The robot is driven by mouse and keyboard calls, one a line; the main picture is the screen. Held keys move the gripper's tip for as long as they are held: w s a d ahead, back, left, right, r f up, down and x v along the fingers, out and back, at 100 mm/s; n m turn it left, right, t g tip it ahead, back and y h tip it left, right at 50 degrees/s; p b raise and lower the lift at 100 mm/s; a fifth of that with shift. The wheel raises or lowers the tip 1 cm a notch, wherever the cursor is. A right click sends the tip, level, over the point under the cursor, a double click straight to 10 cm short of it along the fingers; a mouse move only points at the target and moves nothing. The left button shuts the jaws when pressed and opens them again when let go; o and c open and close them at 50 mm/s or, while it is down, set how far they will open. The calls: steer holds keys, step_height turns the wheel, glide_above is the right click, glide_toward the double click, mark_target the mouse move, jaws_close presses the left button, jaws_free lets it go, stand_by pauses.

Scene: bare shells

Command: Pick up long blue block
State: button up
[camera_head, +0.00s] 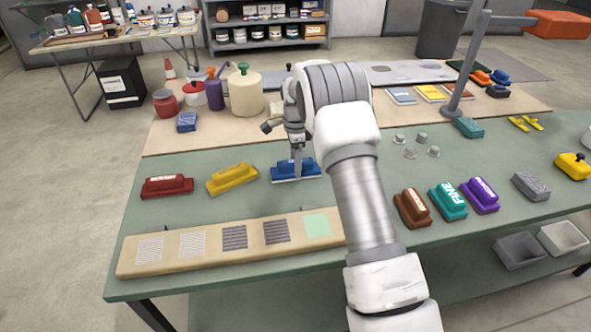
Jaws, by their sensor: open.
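The long blue block (311,170) lies on the green part of the table, just left of my arm. It has a raised top and a flat, paler base. My gripper (297,173) points straight down at it, with its fingers at the middle of the block. One finger shows in front of the block's near side; the other is hidden. The gripper is open, and I cannot tell whether a finger touches the block.
A yellow block (232,178) and a red block (167,186) lie to the left. A beige board with sanding samples (205,262) lies in front. Brown (412,207), teal (447,201) and purple (480,195) blocks stand right of my arm. Containers (245,93) stand behind.

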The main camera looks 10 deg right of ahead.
jaws_close()
stand_by(0.3)
steer(key=shift+r, duration=0.1)
steer(key=shift+r, duration=0.5)
steer(key=r, duration=0.3)
steer(key=shift+s+a+r, duration=0.15)
steer(key=shift+s+r, duration=0.1)
steer(key=s+a+r, duration=0.4)
steer(key=s+r, duration=0.2)
steer(key=s, duration=0.4)
steer(key=shift+s+r, duration=0.15)
steer(key=shift+r, duration=0.05)
